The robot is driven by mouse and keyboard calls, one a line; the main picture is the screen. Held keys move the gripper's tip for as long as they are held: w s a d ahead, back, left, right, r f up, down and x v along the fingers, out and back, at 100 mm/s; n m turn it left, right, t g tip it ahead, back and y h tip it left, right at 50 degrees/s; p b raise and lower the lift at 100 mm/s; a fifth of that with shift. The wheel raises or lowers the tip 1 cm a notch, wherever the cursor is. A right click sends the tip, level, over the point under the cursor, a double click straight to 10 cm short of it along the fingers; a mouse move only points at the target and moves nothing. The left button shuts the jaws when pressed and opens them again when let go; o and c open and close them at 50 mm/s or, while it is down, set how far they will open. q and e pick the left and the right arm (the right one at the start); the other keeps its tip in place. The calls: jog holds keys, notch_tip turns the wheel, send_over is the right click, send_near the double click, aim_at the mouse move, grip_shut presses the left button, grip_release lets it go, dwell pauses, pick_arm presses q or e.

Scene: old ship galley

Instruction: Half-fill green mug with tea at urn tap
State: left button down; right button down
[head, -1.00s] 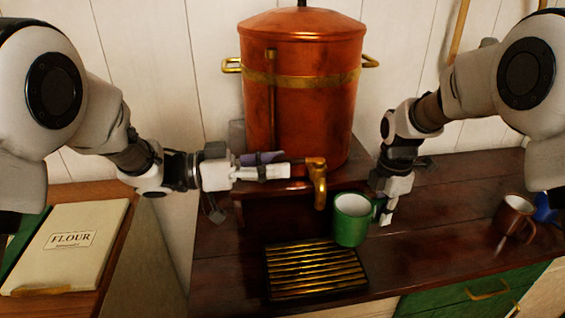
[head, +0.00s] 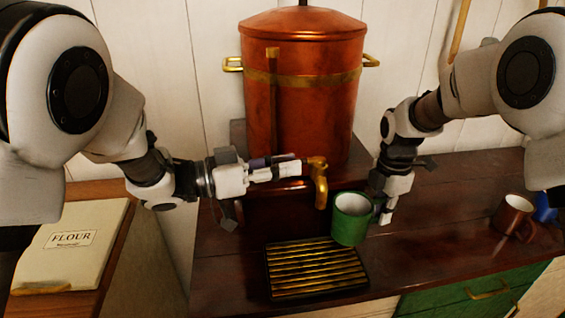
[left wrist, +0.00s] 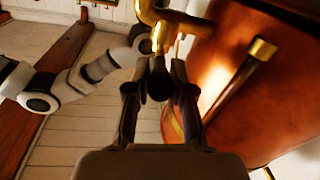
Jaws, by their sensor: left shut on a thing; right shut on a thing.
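The copper urn (head: 305,105) stands at the back of the dark counter, with a brass tap (head: 320,180) at its lower front. My left gripper (head: 297,169) is at the left side of the tap. In the left wrist view, its fingers are closed around the tap's dark lever (left wrist: 158,82), below the brass tap body (left wrist: 170,18). The green mug (head: 349,223) is upright, just right of the spout. Its pale inside shows no visible tea, and no stream shows at the spout. My right gripper (head: 379,211) is shut on the mug's handle side; the fingers partly hide the handle.
A black drip tray (head: 270,283) with brass slats lies in front of the urn. A brown mug (head: 512,216) and a blue item (head: 545,208) stand at the right. A flour packet (head: 72,240) lies on the left surface. The counter's middle right is clear.

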pick_arm(q)
jog(key=c, duration=1)
grip_release()
jog(key=v, duration=1.2)
jog(key=shift+f, duration=0.1)
jog(key=shift+c, duration=0.4)
